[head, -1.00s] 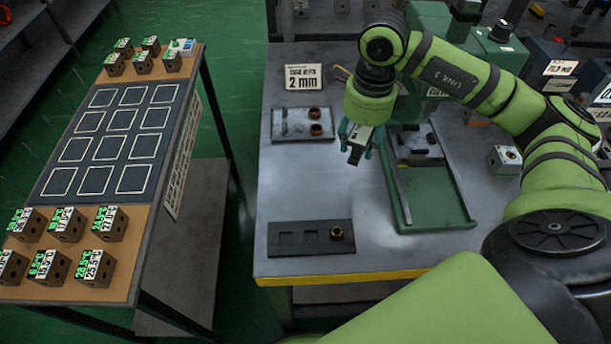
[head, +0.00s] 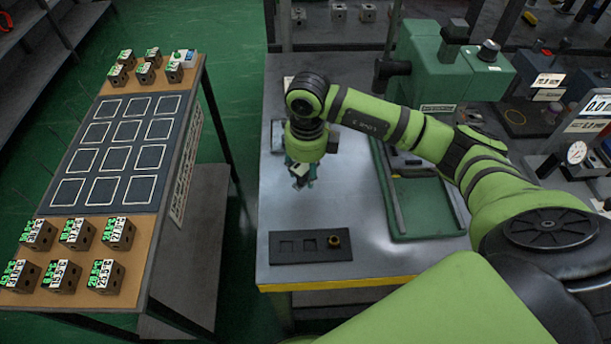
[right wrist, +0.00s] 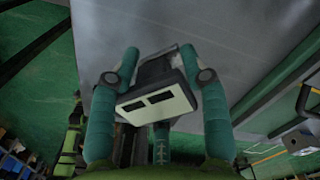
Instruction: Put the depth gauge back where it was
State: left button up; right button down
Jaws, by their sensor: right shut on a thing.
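My right gripper (head: 300,180) hangs above the grey bench, pointing down, near the left part of the bench. In the right wrist view its fingers (right wrist: 160,68) are closed around a dark instrument with a pale end face and two dark slots, which appears to be the depth gauge (right wrist: 158,102). The gauge's lower part is hard to make out in the head view. The green tray (head: 430,208) lies to the right of the gripper. My left gripper is not in view.
A green machine (head: 440,75) stands behind the tray. A dial gauge (head: 576,152) stands far right. The left table (head: 150,225) carries several labelled blocks. Bare bench lies between gripper and holder.

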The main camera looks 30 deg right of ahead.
aim_at(306, 180)
notch_tip(306, 180, down, 3)
jog(key=shift+f+p, duration=0.2)
jog(key=shift+p, duration=0.35)
jog(key=shift+f, duration=0.3)
jog(key=shift+f, duration=0.2)
jog(key=c, duration=0.6)
grip_release()
jog(key=shift+r, duration=0.15)
notch_tip(306, 180, up, 12)
jog(key=b, duration=0.2)
jog(key=shift+s+b, duration=0.15)
jog(key=shift+b, duration=0.15)
